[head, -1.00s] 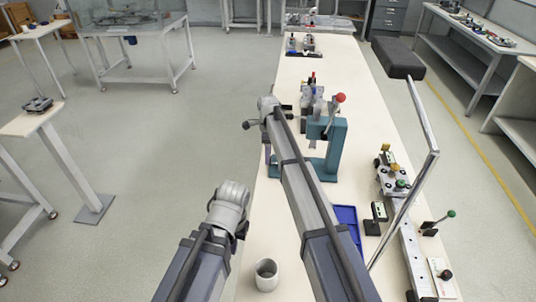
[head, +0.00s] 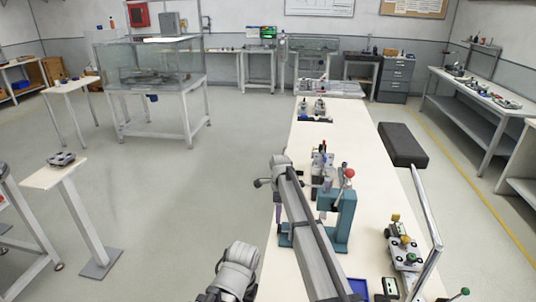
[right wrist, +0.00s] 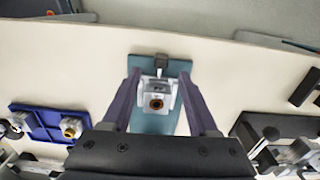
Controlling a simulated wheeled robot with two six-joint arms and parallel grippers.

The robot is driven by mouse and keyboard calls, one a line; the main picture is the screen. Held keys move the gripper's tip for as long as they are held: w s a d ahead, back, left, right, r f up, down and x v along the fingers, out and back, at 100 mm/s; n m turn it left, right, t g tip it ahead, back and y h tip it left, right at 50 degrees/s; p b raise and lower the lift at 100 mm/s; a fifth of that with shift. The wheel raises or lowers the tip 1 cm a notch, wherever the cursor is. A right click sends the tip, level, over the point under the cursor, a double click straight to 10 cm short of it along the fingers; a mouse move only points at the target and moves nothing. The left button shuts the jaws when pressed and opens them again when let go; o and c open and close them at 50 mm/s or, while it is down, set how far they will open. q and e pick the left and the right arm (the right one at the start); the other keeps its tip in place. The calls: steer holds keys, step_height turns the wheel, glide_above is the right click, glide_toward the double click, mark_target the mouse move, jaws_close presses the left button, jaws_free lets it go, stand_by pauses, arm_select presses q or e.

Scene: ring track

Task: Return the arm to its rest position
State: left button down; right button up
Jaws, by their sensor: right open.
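My right arm reaches forward over the long cream bench. Its gripper (head: 278,213) hangs at the bench's left edge beside the teal press (head: 344,215), partly hidden by my arm. In the right wrist view the two purple fingers of this gripper (right wrist: 160,76) stand wide apart. Between them, further down, is a grey block with a dark, orange-rimmed hole (right wrist: 155,103) on a teal base (right wrist: 150,124). I see nothing held between the fingers. My left arm shows only as a grey joint at the bottom of the head view; its gripper is out of view.
The bench (head: 318,150) carries a fixture with yellow and green knobs (head: 402,248) on the right and a blue tray (head: 358,287) near the front. Open floor (head: 190,195) lies left.

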steer(key=s+a+n, duration=0.1)
steer(key=s+n, duration=1.1)
steer(key=s, duration=0.7)
steer(key=s+n+h, duration=0.1)
steer(key=s+n, duration=1)
steer(key=s, duration=0.9)
steer(key=shift+a+n, duration=0.35)
steer(key=shift+n, duration=0.05)
